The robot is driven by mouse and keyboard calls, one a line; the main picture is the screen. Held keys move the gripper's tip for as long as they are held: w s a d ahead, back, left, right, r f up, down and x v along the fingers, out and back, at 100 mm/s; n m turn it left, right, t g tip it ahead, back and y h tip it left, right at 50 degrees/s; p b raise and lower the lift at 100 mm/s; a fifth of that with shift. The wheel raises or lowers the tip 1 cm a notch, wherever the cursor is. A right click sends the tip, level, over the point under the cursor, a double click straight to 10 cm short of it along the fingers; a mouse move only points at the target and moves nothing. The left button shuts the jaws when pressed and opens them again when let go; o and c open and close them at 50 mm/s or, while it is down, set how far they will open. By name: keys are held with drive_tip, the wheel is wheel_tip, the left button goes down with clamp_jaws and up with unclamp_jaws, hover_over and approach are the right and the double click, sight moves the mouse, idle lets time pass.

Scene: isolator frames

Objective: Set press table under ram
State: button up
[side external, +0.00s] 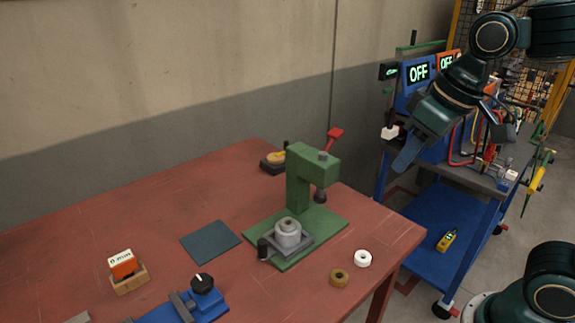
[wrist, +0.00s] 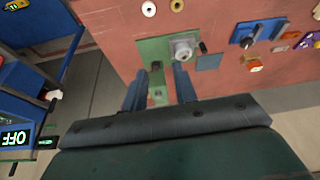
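The green press (side external: 298,180) stands on the red workbench, with a red-tipped lever (side external: 335,133) at its top. Its dark ram (side external: 320,195) hangs over the right part of the green base. The grey press table (side external: 303,248) carries a round metal piece (side external: 288,232) and has a black knob (side external: 262,248) at its left. The table sits to the left of the ram, not below it. In the wrist view the metal piece (wrist: 183,49) shows beyond the fingers. My gripper (wrist: 155,76) is open and empty, in the air right of the press in the side view (side external: 405,160).
A white ring (side external: 363,258) and a brown ring (side external: 339,278) lie near the bench's front edge. A dark mat (side external: 210,242), a blue fixture (side external: 195,302) and an orange-topped block (side external: 123,265) lie left. A blue cart (side external: 450,215) with OFF displays stands right.

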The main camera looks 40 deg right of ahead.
drive_tip(key=w+a+f+n+g, duration=0.1)
drive_tip(key=w+a, duration=0.2)
drive_tip(key=w, duration=0.3)
drive_tip(key=w+a+f+g, duration=0.1)
drive_tip(key=w+a, duration=0.2)
drive_tip(key=w, duration=0.2)
drive_tip(key=n+g, duration=0.1)
drive_tip(key=g, duration=0.1)
hover_over(262, 241)
wheel_tip(262, 241, down, 9)
drive_tip(key=shift+a+f, duration=0.1)
drive_tip(key=shift+a, duration=0.05)
wheel_tip(262, 241, down, 14)
drive_tip(key=shift+r, duration=0.1)
drive_tip(key=shift+c, duration=0.2)
clamp_jaws()
